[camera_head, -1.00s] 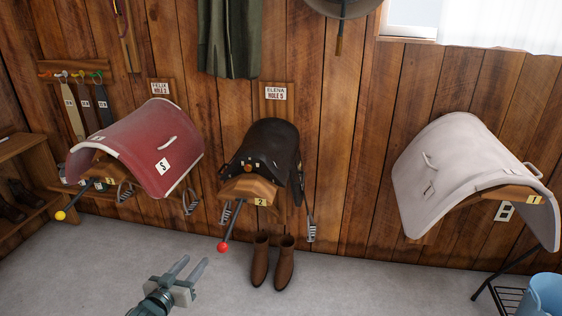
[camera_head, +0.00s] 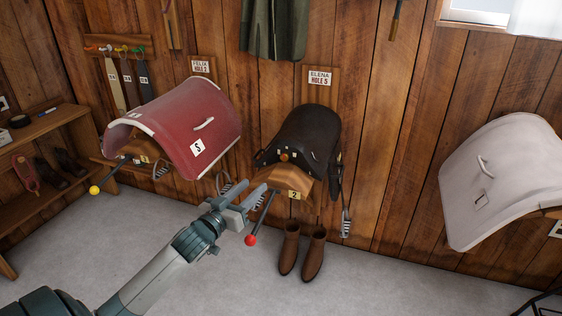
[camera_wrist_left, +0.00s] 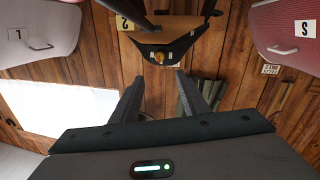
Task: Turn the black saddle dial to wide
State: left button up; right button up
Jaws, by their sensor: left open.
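The black saddle (camera_head: 312,128) sits on a wooden rack marked 2 (camera_head: 294,195), against the plank wall. Its dial (camera_head: 284,156) is a small orange-brown knob at the saddle's front, with small pale marks around it. In the left wrist view the picture is upside down, and the dial (camera_wrist_left: 158,57) shows just beyond the fingertips. The marks are too small to read. My left gripper (camera_head: 258,190) is open and empty, lower left of the dial and apart from it; its fingers also show in the wrist view (camera_wrist_left: 158,80). My right gripper is not in view.
A rod with a red ball (camera_head: 250,240) slants from the rack close to my left gripper. Stirrups (camera_head: 346,222) hang beside the saddle, and brown boots (camera_head: 302,252) stand below. A red saddle cover (camera_head: 185,125) is left, a white one (camera_head: 505,180) right.

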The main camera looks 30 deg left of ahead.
aim_at(283, 158)
pick_arm(q)
jog(key=w, duration=0.5)
jog(key=w+p, duration=0.1)
jog(key=w, duration=0.4)
jog(key=w+a, duration=0.1)
jog(key=w, duration=0.4)
jog(key=shift+w+p, duration=0.25)
jog(key=shift+p, duration=0.1)
jog(key=shift+w, duration=0.75)
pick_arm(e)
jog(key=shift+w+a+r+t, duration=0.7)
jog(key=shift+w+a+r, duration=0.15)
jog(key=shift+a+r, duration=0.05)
pick_arm(q)
jog(key=shift+c, duration=0.6)
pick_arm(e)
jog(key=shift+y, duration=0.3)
pick_arm(q)
grip_shut()
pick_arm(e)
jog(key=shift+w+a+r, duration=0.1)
